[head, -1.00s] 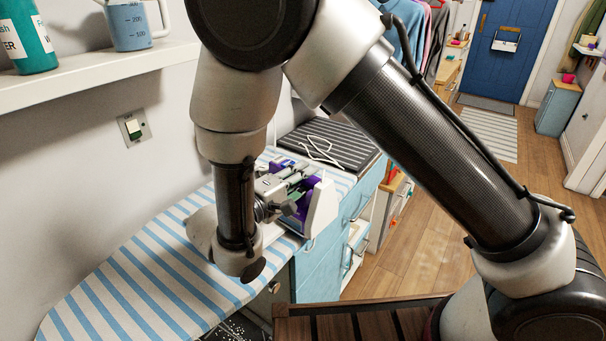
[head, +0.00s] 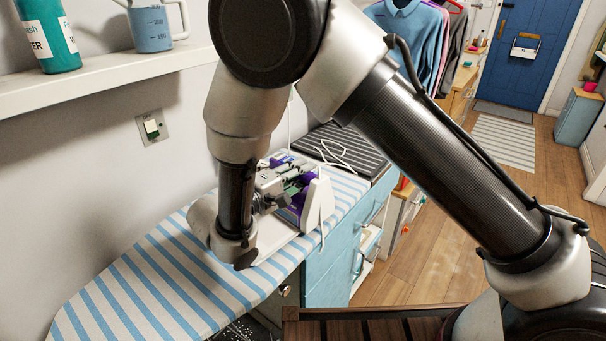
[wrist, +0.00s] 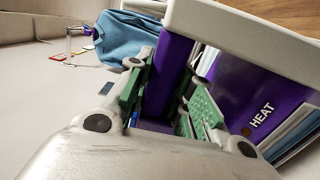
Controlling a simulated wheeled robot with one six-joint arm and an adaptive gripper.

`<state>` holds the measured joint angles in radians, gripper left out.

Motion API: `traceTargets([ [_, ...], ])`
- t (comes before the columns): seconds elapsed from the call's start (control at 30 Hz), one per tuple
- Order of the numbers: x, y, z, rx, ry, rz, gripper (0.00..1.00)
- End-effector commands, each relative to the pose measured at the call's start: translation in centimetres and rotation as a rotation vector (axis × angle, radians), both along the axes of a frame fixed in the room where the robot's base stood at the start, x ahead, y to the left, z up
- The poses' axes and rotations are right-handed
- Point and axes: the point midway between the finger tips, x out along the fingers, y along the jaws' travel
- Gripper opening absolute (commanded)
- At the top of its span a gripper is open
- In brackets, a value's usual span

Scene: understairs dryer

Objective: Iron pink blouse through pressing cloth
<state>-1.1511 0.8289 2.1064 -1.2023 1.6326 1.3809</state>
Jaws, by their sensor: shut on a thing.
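My gripper (head: 272,194) is low over the far part of the blue-and-white striped ironing board (head: 165,290). It is shut on the purple and white iron (head: 318,205). In the wrist view, the green pads of my gripper (wrist: 168,92) are on either side of a purple bar of the iron, whose purple side (wrist: 245,95) reads "HEAT". My arm hides part of the iron, and I cannot tell whether it touches the board. A pink garment (head: 437,48) hangs on the rail at the back. I cannot make out a pressing cloth.
A dark ribbed mat (head: 350,145) with a white cord lies beyond the board. Blue drawers (head: 330,270) stand on its right. A shelf (head: 110,80) with a bottle and jug is at upper left. Floor (head: 440,230) is free on the right.

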Motion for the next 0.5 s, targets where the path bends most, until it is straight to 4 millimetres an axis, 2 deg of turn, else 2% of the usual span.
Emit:
traceTargets([
  [0.5, 0.43, 0.49, -0.32, 0.001, -0.001, 0.001, 0.00],
])
